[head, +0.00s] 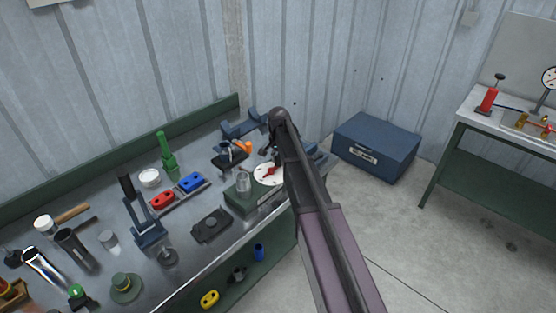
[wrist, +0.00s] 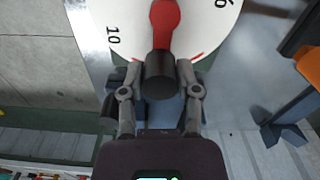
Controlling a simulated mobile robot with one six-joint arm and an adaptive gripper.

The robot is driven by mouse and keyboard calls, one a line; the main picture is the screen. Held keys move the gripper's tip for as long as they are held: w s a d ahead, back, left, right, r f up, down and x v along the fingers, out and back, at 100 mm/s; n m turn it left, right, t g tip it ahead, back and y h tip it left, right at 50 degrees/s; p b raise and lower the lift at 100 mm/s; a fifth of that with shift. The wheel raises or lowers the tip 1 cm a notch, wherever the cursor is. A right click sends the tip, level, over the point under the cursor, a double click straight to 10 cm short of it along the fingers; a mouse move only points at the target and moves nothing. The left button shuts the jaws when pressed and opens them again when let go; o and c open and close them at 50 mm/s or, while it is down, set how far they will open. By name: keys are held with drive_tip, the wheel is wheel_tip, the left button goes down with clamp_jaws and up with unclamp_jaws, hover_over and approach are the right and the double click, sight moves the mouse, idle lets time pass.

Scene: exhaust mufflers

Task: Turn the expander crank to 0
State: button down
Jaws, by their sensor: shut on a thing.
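The expander crank is a red arm (wrist: 165,18) with a black knob (wrist: 160,76) at its end, over a white round dial (wrist: 205,25). The dial shows "10" at left and a "6"-like mark at right; I cannot read a 0. My gripper (wrist: 160,68) is shut on the knob, one finger on each side. In the head view the dial (head: 264,178) sits on a green base (head: 240,199) with a metal cylinder (head: 243,182) to its left. My arm hides part of the dial and most of my gripper there.
The metal workbench (head: 190,245) is crowded. Red and blue blocks (head: 191,182), a black plate (head: 211,225) and an orange-handled tool (head: 241,147) lie near the dial.

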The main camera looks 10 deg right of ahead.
drive_tip(key=shift+s, duration=0.15)
drive_tip(key=shift+c, duration=1.6)
unclamp_jaws()
drive_tip(key=shift+w+n, duration=0.2)
drive_tip(key=shift+n, duration=0.1)
